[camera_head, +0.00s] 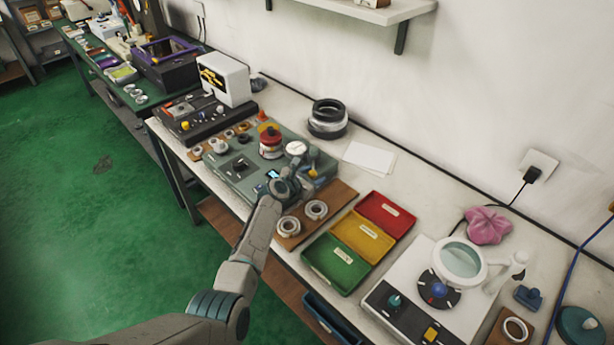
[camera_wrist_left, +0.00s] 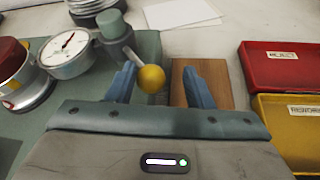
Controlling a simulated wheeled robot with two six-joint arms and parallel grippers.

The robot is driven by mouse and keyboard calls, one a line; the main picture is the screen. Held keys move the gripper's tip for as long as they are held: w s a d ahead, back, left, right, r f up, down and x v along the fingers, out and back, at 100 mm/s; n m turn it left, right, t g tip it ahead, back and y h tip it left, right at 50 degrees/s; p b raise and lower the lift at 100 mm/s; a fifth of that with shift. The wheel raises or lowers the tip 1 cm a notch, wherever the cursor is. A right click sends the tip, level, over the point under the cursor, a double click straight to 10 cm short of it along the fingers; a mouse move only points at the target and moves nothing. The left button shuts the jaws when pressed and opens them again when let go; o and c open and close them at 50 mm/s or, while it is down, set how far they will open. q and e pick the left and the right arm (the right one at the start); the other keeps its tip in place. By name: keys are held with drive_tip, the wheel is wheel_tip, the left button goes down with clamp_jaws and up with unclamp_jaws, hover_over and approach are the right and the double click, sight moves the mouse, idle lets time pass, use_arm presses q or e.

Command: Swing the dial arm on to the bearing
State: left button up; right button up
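The dial gauge (camera_head: 296,148), white-faced with a needle, stands at the right of the grey-green test plate (camera_head: 233,177); it also shows in the left wrist view (camera_wrist_left: 68,50). Beside it is a red-topped stack with a silvery base (camera_head: 270,146), also at the left edge of the wrist view (camera_wrist_left: 12,72); I cannot make out the bearing in it clearly. A yellow ball knob (camera_wrist_left: 151,79) sits on a rod from a grey-green post (camera_wrist_left: 113,27). My left gripper (camera_wrist_left: 160,86) is open, its blue fingers either side of the knob, which is closer to the left finger. My right gripper is out of view.
Red (camera_head: 385,214), yellow (camera_head: 362,238) and green (camera_head: 338,262) trays stand right of the plate. A wooden board (camera_head: 340,196) with rings lies close by. Dark rings (camera_head: 328,117) are stacked behind, beside white paper (camera_head: 369,158). A magnifier lamp (camera_head: 460,262) stands at right.

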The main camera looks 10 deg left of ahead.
use_arm(q)
drive_tip(key=shift+o, duration=0.7)
drive_tip(key=shift+s+d+r, duration=0.1)
drive_tip(key=shift+d+r, duration=0.05)
drive_tip(key=shift+d, duration=0.45)
drive_tip(key=shift+a, duration=0.15)
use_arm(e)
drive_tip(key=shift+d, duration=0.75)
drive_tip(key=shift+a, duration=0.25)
use_arm(q)
drive_tip(key=shift+s+a, duration=0.35)
drive_tip(key=shift+a, duration=0.05)
drive_tip(key=v, duration=1)
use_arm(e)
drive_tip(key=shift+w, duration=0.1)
use_arm(q)
drive_tip(key=shift+w, duration=0.1)
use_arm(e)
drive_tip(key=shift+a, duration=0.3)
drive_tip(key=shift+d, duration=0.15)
